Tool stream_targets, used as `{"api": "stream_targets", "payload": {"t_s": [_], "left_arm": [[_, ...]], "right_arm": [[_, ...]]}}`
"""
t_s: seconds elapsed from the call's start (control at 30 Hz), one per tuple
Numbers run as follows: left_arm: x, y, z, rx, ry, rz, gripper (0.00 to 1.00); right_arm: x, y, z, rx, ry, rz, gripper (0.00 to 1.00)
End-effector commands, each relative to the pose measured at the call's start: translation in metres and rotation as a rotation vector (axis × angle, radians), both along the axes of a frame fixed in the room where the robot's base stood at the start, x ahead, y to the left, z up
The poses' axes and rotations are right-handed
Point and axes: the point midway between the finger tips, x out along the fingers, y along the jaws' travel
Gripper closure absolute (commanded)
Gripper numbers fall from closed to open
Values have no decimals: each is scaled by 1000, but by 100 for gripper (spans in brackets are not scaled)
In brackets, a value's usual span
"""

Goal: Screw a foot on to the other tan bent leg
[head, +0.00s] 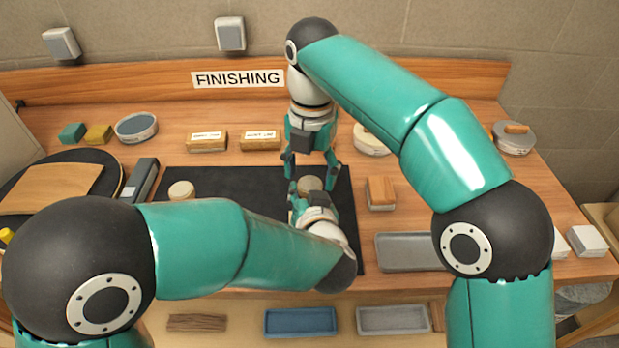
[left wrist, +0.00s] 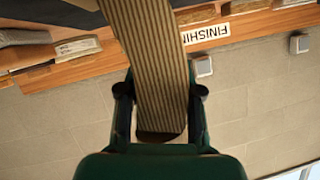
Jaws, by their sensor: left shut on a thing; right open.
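My left gripper (head: 312,192) points up the picture over the dark mat (head: 235,182). In the left wrist view its fingers (left wrist: 160,95) are shut on a tan bent leg (left wrist: 152,65) with dark layer lines, running up out of the frame. In the head view a round tan piece (head: 309,184) shows between my two grippers; I cannot tell whether it is a foot or the leg's end. My right gripper (head: 312,165) is open, pointing down just above it.
A brown-topped block (head: 381,191) and a grey tray (head: 405,251) lie right of the mat. Two labelled boxes (head: 207,141) (head: 260,140) and a round tin (head: 136,127) stand behind it. A tan board (head: 50,188) rests on a black disc at left.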

Motion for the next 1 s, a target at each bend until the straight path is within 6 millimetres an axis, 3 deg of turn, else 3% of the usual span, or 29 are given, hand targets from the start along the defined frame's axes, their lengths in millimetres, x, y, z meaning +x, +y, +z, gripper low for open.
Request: {"api": "stream_targets", "payload": {"t_s": [0.2,0.57,0.9,1.0], "left_arm": [[-1,1,-4,5,11,-1,100],[-1,0,-5,5,10,-2,100],[-1,0,-5,5,10,-2,100],[-1,0,-5,5,10,-2,100]], "right_arm": [[0,0,-20,-1,2,0,33],[0,0,-23,0,0,0,35],[0,0,-23,-1,1,0,92],[0,0,-23,-1,1,-9,96]]}}
